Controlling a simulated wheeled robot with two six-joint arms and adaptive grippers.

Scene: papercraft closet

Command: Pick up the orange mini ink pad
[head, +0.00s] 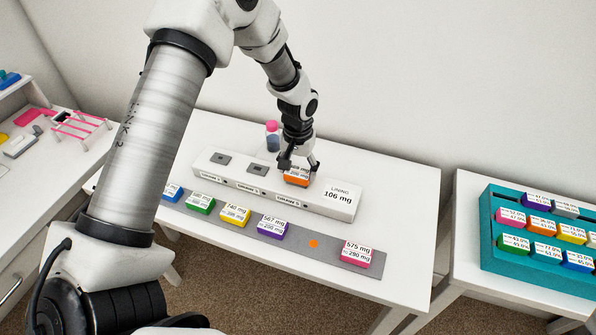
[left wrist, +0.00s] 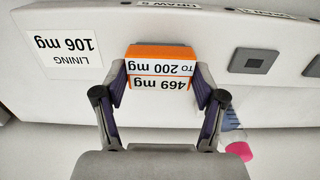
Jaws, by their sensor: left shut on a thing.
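The orange mini ink pad (head: 297,180) is a small orange block with a white label. It is between the fingers of my left gripper (head: 298,168), at the right part of the white long block in the head view. In the left wrist view the ink pad (left wrist: 160,69) shows its label "469 mg to 200 mg" upside down, with a finger of my left gripper (left wrist: 160,98) against each side. The gripper is shut on it. I cannot tell whether the pad touches the white block (head: 335,205). My right gripper is not in view.
A grey strip (head: 335,256) in front holds blue, green, yellow, purple (head: 271,228) and pink (head: 356,253) pads, with an orange dot (head: 313,244) in a bare gap. A pink-capped bottle (head: 272,135) stands behind the block. A teal rack (head: 497,254) of pads is at right.

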